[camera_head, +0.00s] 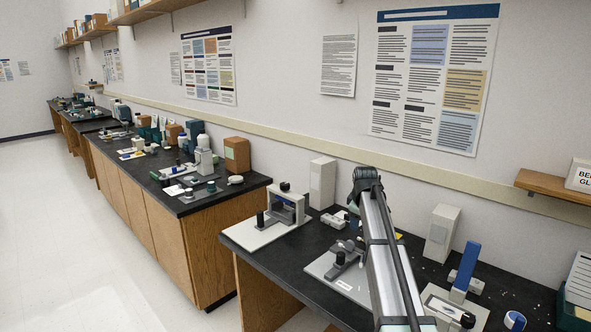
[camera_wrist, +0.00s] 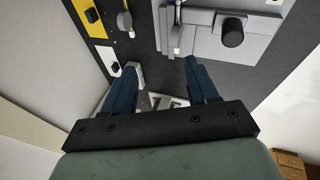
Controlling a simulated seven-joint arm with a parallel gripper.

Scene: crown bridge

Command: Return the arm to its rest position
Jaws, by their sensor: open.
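My arm (camera_head: 385,250) rises from the bottom of the head view over the near bench, its dark upper end in front of the wall. My gripper (camera_wrist: 161,64) shows in the wrist view as two dark blue fingers, spread apart with nothing between them. The fingers point over the dark bench top. In the head view I cannot make out the fingers; the arm hides part of the bench behind it.
The near bench (camera_head: 265,262) holds a white frame fixture (camera_head: 283,206), a grey plate with a dark clamp (camera_head: 340,264), white boxes (camera_head: 322,183) (camera_head: 441,232) and a blue upright block (camera_head: 468,264). A wooden shelf (camera_head: 552,187) juts from the wall at right. Open floor (camera_head: 80,230) lies left.

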